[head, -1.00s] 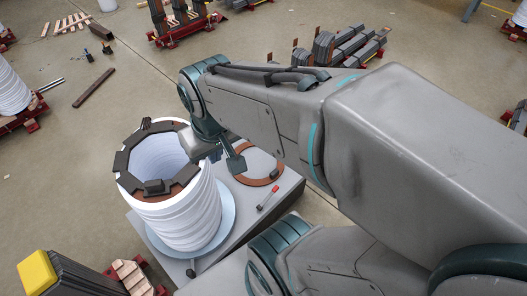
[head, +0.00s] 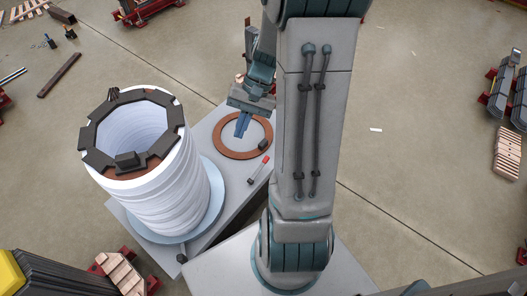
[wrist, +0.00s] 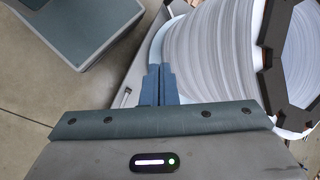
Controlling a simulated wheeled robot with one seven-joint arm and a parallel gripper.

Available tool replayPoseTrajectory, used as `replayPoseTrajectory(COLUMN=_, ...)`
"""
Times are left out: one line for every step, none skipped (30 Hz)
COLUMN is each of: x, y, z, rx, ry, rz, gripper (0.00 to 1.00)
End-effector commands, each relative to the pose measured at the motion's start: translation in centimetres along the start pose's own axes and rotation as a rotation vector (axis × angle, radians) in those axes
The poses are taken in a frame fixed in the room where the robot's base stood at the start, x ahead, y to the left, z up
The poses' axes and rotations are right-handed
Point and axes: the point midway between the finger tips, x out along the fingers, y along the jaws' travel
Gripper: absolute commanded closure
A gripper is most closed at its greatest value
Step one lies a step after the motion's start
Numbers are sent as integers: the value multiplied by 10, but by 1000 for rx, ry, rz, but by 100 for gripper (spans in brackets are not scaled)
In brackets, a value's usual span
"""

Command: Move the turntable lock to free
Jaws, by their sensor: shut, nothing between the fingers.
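A small lever with a red tip (head: 260,168), apparently the turntable lock, lies on the grey platform beside the copper-coloured ring in the head view. The turntable (head: 215,200) is a pale blue disc under a tall white wound cylinder (head: 160,200). A dark, segmented ring (head: 87,135) caps the cylinder. My gripper (head: 242,132) is shut and empty, fingers pointing down over the copper ring, apart from the lever. In the wrist view, the closed blue fingers (wrist: 159,84) point toward the cylinder's base. I cannot make out the red tip there.
The copper-coloured ring (head: 222,148) lies flat on the grey platform (head: 205,128) with a dark block (head: 263,144) on its edge. The tall cylinder stands close left of my gripper. Open floor lies right of my arm.

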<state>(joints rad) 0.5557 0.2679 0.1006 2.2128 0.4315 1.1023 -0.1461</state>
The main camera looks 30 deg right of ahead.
Motion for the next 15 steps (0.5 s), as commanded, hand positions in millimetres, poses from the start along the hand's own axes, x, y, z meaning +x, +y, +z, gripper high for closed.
replayPoseTrajectory(x=20, y=15, z=-20, rx=51, ry=-37, rz=-54, gripper=100)
replayPoseTrajectory(x=27, y=21, z=-28, rx=76, ry=-55, rz=-86, gripper=100)
replayPoseTrajectory(x=36, y=28, z=-39, rx=108, ry=-79, rz=-132, gripper=100)
replayPoseTrajectory(x=43, y=34, z=-48, rx=134, ry=-97, rz=-168, gripper=100)
replayPoseTrajectory(x=50, y=41, z=-56, rx=157, ry=-112, rz=-203, gripper=100)
replayPoseTrajectory(x=59, y=49, z=-67, rx=189, ry=-133, rz=-253, gripper=100)
replayPoseTrajectory(x=66, y=55, z=-76, rx=213, ry=-147, rz=-291, gripper=100)
replayPoseTrajectory(x=73, y=62, z=-84, rx=236, ry=-161, rz=-329, gripper=100)
replayPoseTrajectory(x=82, y=71, z=-95, rx=266, ry=-178, rz=-382, gripper=100)
replayPoseTrajectory(x=89, y=78, z=-103, rx=288, ry=-190, rz=-424, gripper=100)
replayPoseTrajectory(x=96, y=85, z=-111, rx=311, ry=-201, rz=-465, gripper=100)
replayPoseTrajectory(x=106, y=95, z=-122, rx=341, ry=-215, rz=-522, gripper=100)
replayPoseTrajectory(x=112, y=102, z=-130, rx=363, ry=-224, rz=-566, gripper=100)
replayPoseTrajectory(x=120, y=110, z=-138, rx=384, ry=-231, rz=-609, gripper=100)
replayPoseTrajectory(x=129, y=120, z=-148, rx=412, ry=-242, rz=-669, gripper=100)
